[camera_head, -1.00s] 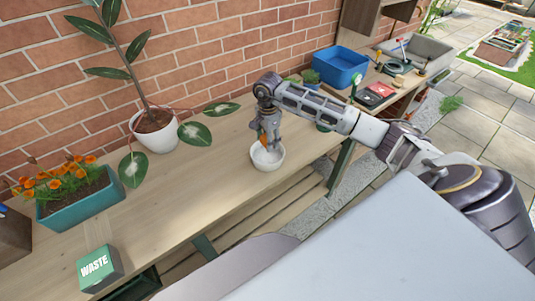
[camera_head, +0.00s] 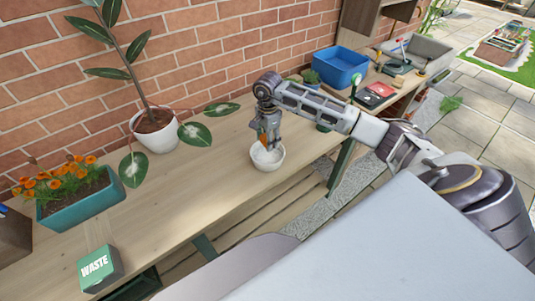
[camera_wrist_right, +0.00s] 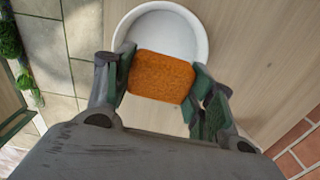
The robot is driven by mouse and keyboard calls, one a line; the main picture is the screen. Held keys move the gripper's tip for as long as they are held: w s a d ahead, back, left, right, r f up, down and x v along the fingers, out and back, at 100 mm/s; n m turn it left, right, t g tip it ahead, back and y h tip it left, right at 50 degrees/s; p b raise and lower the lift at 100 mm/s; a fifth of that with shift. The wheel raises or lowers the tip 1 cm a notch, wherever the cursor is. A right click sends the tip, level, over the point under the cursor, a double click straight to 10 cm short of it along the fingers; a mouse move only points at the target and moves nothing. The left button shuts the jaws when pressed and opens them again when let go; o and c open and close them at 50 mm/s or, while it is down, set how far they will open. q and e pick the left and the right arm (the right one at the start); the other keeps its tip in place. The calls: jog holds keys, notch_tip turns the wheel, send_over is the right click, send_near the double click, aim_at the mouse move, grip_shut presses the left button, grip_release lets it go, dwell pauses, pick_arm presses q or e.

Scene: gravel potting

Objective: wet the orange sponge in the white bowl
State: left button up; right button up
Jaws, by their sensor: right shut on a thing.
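The orange sponge (camera_wrist_right: 161,77) is held between the fingers of my right gripper (camera_wrist_right: 160,82), which is shut on it. The white bowl (camera_head: 268,160) stands on the wooden bench below the gripper. In the right wrist view the bowl (camera_wrist_right: 127,30) lies behind the sponge, which overlaps the bowl's near part. In the head view my right gripper (camera_head: 266,140) points down over the bowl, and only a sliver of the sponge shows. I cannot tell whether the sponge touches anything inside the bowl. My left gripper is not in view.
A potted plant with large, white-marked leaves stands in a white pot (camera_head: 154,133) left of the bowl. A teal planter of orange flowers (camera_head: 82,207) and a green WASTE box (camera_head: 100,268) are farther left. A blue tub (camera_head: 340,67) stands at the back right.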

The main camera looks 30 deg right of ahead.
jog(key=shift+r, duration=0.35)
jog(key=shift+r+p, duration=0.35)
jog(key=shift+r, duration=0.2)
jog(key=shift+r+p, duration=0.3)
jog(key=shift+r, duration=0.65)
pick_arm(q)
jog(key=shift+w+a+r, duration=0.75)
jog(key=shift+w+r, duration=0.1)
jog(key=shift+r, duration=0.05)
